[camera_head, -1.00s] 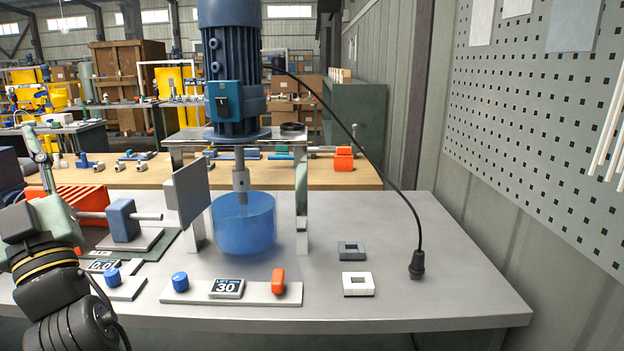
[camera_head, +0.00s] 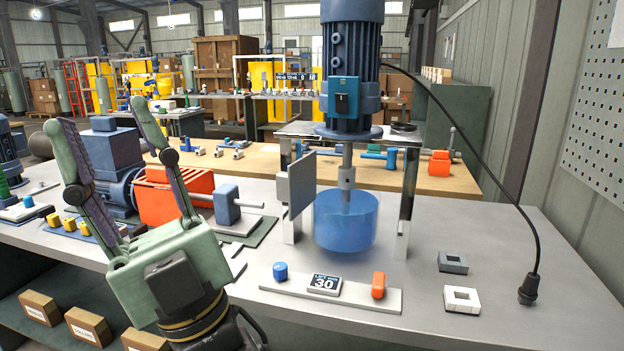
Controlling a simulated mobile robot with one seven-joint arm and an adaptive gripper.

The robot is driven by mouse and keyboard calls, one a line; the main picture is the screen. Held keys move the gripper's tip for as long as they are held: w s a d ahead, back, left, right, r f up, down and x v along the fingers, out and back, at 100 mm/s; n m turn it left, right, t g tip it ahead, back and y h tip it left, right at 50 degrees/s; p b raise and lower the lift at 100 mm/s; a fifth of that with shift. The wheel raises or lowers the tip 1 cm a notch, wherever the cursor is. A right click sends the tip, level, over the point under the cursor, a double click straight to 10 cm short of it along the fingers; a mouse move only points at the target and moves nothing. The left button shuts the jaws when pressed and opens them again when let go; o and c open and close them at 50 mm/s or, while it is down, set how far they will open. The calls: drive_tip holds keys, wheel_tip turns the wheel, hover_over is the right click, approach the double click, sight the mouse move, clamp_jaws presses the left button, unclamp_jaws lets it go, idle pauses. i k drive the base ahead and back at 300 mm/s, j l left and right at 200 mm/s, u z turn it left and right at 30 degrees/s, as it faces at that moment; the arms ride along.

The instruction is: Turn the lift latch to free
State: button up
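The lift panel is a pale flat strip (camera_head: 345,299) at the front of the grey table. It carries a blue knob (camera_head: 280,271) at its left, a dark display (camera_head: 324,284) reading "30" in the middle, and an orange latch handle (camera_head: 378,285) standing upright at its right. My gripper (camera_head: 103,127) is at the left of the view, its two green fingers spread wide and pointing up, with nothing between them. It is well to the left of the latch and apart from it.
A motor (camera_head: 352,60) with a shaft stands over a blue vessel (camera_head: 346,220) behind the panel. A grey plate (camera_head: 302,184) stands left of the vessel. A black cable plug (camera_head: 527,290), a grey block (camera_head: 453,262) and a white block (camera_head: 462,299) lie to the right. The right tabletop is mostly clear.

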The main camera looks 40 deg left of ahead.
sight(380, 278)
drive_tip(key=j, duration=0.45)
drive_tip(key=k+j+z, duration=0.1)
drive_tip(key=j, duration=0.35)
drive_tip(key=k+j, duration=0.1)
drive_tip(key=j, duration=0.4)
drive_tip(key=j+z, duration=0.15)
drive_tip(key=j, duration=0.3)
drive_tip(key=k+j, duration=0.15)
drive_tip(key=j, duration=0.3)
drive_tip(key=j+z, duration=0.1)
drive_tip(key=j, duration=0.35)
drive_tip(key=k, duration=0.1)
